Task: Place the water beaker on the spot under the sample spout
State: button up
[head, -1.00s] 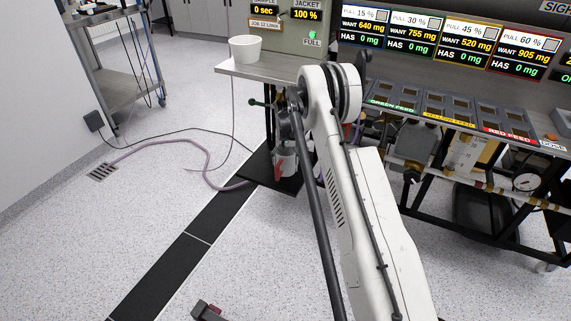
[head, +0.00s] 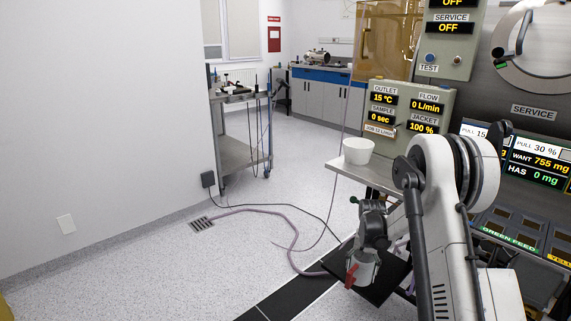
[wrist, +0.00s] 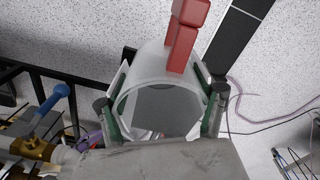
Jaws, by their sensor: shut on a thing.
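The water beaker (wrist: 150,62) is a pale, translucent cylinder with a red handle (wrist: 183,40). My gripper (wrist: 164,95) is shut around it, with green-lined fingers on both sides in the wrist view. I cannot tell how much water is inside. The sample panel (head: 400,112) stands behind the shelf. I cannot make out the sample spout or the spot under it.
A white tub (head: 358,151) stands on the metal shelf (head: 350,174). The feed rack (head: 510,235) is at the right. A purple hose (head: 292,235) and a black cable lie on the floor. A cart (head: 240,150) stands by the wall.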

jog(key=s+a+r+n+p, duration=0.1)
jog(key=s+a+r+n, duration=0.1)
jog(key=s+a+r, duration=0.5)
jog(key=s+a+r+n+p, duration=0.1)
jog(key=s+a+r+n, duration=0.2)
jog(key=s+a+r, duration=0.4)
notch_tip(320, 180, up, 7)
jog(key=shift+f+p, duration=0.1)
jog(key=shift+p, duration=0.2)
jog(key=p, duration=0.3)
jog(key=shift+s, duration=0.2)
jog(key=s+p, duration=0.1)
jog(key=p, duration=0.2)
jog(key=s+p, duration=0.1)
jog(key=p, duration=0.3)
jog(key=shift+f, duration=0.35)
jog(key=shift+s, duration=0.1)
